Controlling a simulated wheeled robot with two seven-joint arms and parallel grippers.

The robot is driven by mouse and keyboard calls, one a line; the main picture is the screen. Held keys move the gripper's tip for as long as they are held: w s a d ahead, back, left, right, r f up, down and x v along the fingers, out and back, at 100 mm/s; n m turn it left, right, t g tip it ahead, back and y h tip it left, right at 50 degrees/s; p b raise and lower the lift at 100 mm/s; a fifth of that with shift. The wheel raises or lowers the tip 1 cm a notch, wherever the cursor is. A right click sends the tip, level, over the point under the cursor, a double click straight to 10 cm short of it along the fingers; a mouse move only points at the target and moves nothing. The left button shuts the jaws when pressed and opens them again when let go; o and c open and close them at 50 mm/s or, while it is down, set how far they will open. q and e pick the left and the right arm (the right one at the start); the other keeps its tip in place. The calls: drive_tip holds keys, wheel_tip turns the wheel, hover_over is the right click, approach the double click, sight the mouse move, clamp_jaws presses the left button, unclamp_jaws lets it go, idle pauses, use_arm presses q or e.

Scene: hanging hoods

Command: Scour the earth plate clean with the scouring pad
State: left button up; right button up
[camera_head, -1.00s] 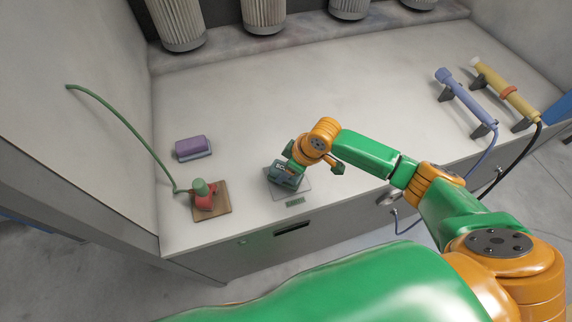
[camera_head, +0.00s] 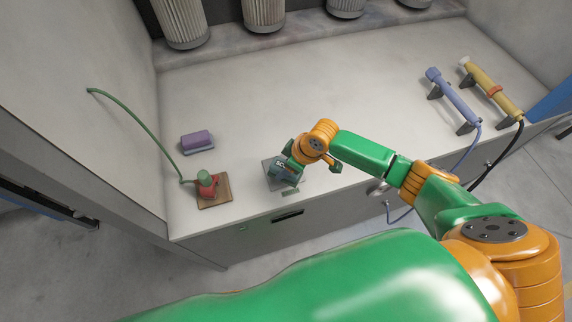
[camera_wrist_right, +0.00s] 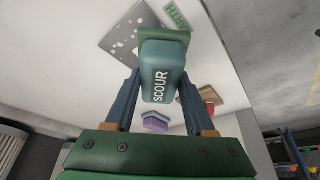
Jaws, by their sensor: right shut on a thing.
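My right gripper (camera_head: 286,170) is shut on the scouring pad, a teal block marked SCOUR (camera_wrist_right: 160,78) with a darker green layer on one face. The earth plate (camera_head: 270,163) is a flat grey square near the bench's front edge. The pad is over the plate and hides part of it; contact cannot be told. In the right wrist view the plate (camera_wrist_right: 123,38) shows scattered whitish specks. A green label (camera_head: 292,192) lies beside the plate. My left gripper is not in view.
A red clamp (camera_head: 208,188) with a green cable sits on a wooden board (camera_head: 222,198) to the left. A purple block (camera_head: 196,138) lies behind it. Blue (camera_head: 452,97) and yellow (camera_head: 490,88) torches rest at right. The middle bench is clear.

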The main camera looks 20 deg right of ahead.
sight(282, 165)
drive_tip(key=shift+s+r+p, duration=0.15)
drive_tip(key=shift+r+p, duration=0.35)
drive_tip(key=shift+r, duration=1.05)
